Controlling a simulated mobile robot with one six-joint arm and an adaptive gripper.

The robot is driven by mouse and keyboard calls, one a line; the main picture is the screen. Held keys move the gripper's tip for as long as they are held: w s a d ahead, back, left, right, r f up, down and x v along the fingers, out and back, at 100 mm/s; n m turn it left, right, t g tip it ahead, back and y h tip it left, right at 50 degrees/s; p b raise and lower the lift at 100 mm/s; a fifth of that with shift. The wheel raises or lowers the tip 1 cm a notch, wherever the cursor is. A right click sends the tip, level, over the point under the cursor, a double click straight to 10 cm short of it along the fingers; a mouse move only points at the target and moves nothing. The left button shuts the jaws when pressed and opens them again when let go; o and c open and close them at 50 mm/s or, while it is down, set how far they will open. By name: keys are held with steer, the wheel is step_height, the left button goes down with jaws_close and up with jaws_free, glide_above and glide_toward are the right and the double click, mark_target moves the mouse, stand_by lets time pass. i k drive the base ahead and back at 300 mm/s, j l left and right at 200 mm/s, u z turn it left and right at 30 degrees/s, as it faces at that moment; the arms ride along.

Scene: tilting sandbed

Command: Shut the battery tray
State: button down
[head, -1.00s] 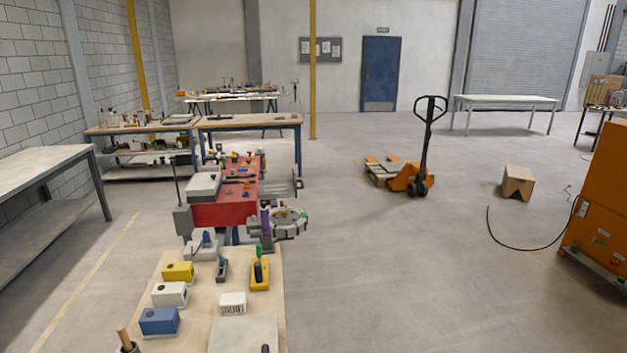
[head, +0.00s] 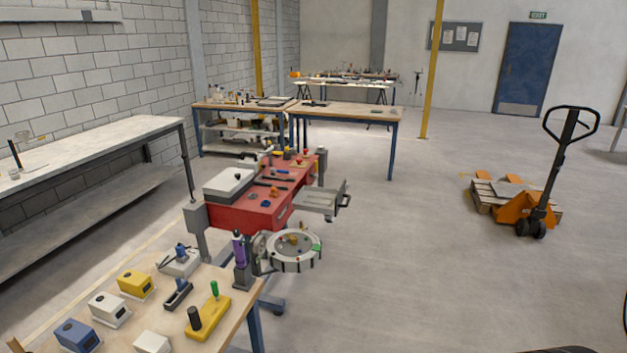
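A grey tray (head: 318,202) with a dark handle (head: 345,201) at its outer end sticks out from the right side of a red workbench (head: 245,211). It looks pulled out and is probably the battery tray; I cannot tell what lies in it. My gripper is not in view.
A round grey dish (head: 293,250) on a stand is at the bench's near end. A wooden table (head: 215,328) with colored boxes and tools is in front. An orange pallet jack (head: 535,210) stands to the right. The floor (head: 420,270) between is clear.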

mark_target(315, 199)
steer(key=i+l, duration=0.2)
steer(key=l, duration=0.15)
steer(key=i+l+u, duration=0.15)
steer(key=l, duration=0.2)
steer(key=i+l, duration=0.25)
steer(key=i+l+u, duration=0.15)
steer(key=l, duration=0.3)
steer(key=i+l, duration=0.15)
steer(key=l, duration=0.25)
steer(key=i+l, duration=0.15)
steer(key=i, duration=0.35)
steer(key=i+l+u, duration=0.15)
steer(key=i, duration=0.3)
steer(key=i+l, duration=0.2)
steer(key=i, duration=0.25)
steer(key=i+l+u, duration=0.1)
steer(key=i, duration=0.4)
steer(key=l, duration=0.1)
